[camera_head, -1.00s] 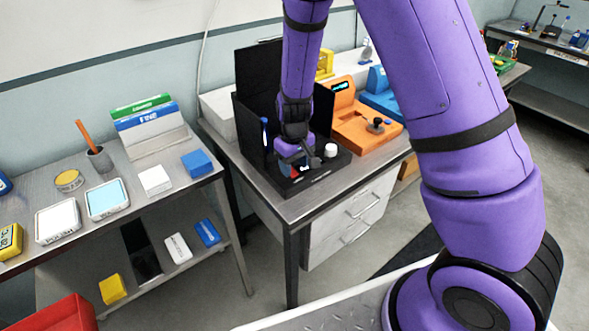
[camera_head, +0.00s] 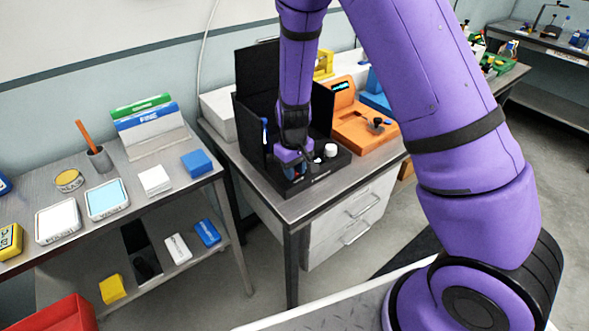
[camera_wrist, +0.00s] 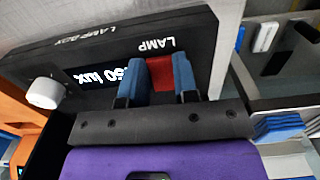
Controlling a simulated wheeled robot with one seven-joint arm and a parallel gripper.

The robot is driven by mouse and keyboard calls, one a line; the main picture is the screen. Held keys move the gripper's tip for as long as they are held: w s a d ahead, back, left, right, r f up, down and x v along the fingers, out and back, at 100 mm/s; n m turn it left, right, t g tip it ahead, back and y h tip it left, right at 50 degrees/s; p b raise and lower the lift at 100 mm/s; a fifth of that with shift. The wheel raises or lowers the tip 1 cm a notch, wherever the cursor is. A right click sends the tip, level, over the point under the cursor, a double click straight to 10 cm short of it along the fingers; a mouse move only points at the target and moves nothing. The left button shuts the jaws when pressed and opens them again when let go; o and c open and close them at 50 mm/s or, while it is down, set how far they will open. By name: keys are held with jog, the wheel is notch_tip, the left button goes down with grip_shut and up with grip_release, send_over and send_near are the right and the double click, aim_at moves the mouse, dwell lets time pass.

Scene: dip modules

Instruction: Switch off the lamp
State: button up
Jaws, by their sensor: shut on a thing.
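The lamp box (camera_head: 334,172) is a black unit with tall dark panels on the middle bench. In the wrist view its black face (camera_wrist: 60,55) appears upside down, with a "LAMP" label. Its lit display (camera_wrist: 105,76) shows a number ending in "50 lux", partly hidden by a finger. In the head view my gripper (camera_head: 297,168) is down at the box front.
A white knob (camera_wrist: 44,93) is on the box beside my fingers. An orange device (camera_head: 362,128) stands to the right of the box. The left bench holds a blue block (camera_head: 197,163), trays and a cup. The bench front edge has some free room.

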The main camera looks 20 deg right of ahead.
jog(key=shift+w+a+r+g+h, duration=0.1)
jog(key=shift+w+g+h, duration=0.1)
jog(key=shift+g, duration=0.4)
jog(key=shift+w+r+g+h, duration=0.1)
jog(key=shift+g+h, duration=0.1)
jog(key=shift+g, duration=0.4)
jog(key=o, duration=0.9)
jog(key=shift+r, duration=0.5)
notch_tip(320, 180, up, 3)
jog(key=shift+f, duration=0.1)
jog(key=s, duration=1)
jog(key=s+r, duration=0.1)
jog(key=s, duration=0.5)
jog(key=shift+d, duration=0.35)
